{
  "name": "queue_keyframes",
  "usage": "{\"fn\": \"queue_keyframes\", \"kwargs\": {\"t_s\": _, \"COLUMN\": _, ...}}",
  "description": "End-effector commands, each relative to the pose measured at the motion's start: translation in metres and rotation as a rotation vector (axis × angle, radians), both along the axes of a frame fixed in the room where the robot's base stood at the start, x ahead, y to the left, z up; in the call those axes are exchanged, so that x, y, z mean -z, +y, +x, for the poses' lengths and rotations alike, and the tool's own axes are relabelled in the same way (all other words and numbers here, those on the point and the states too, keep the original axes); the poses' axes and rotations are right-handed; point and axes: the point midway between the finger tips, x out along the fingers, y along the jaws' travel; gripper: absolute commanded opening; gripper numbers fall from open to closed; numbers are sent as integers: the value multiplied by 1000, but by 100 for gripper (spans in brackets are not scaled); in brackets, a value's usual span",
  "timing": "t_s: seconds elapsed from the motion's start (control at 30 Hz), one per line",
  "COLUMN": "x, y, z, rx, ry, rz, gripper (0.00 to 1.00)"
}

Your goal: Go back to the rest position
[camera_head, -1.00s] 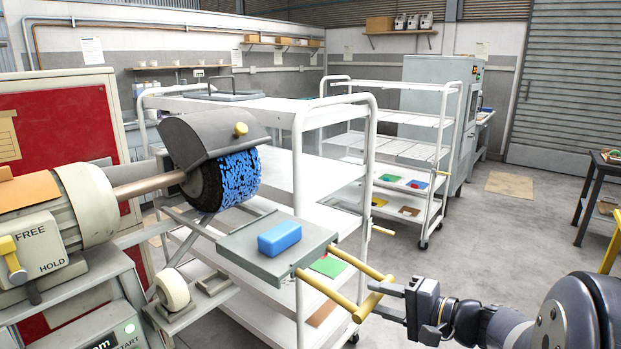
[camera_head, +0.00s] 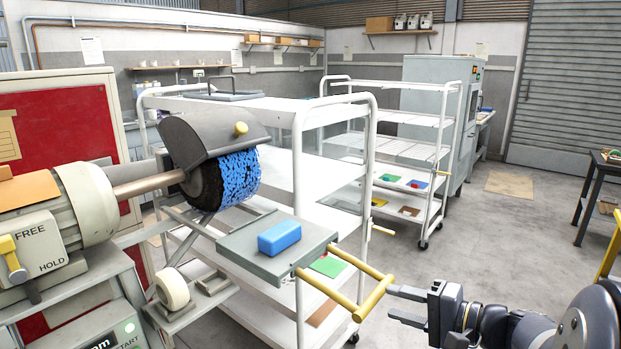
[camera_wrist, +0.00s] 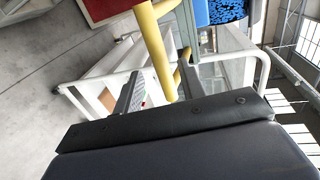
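My gripper (camera_head: 400,306) is at the lower right of the head view, just right of the yellow handle (camera_head: 372,299). Its two fingers are apart with nothing between them. The handle is fixed to a grey tray (camera_head: 240,256) that bears a blue block (camera_head: 279,237). In the wrist view the yellow handle (camera_wrist: 154,45) shows beyond the finger tips, and the gripper (camera_wrist: 158,88) appears clear of it.
A buffing machine with a blue-speckled brush (camera_head: 240,178) and a FREE/HOLD lever (camera_head: 12,258) stands at left. A white shelf cart (camera_head: 372,150) is behind the tray. A dark table (camera_head: 590,195) is at far right. Open floor (camera_head: 480,245) lies between.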

Motion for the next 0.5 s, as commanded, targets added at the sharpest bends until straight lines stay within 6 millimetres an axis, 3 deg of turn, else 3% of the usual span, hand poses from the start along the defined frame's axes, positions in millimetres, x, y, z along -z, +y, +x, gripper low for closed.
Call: {"fn": "queue_keyframes", "kwargs": {"t_s": 0.5, "x": 9, "y": 62, "z": 47, "rx": -3, "ry": 1, "rz": 0, "gripper": 39}}
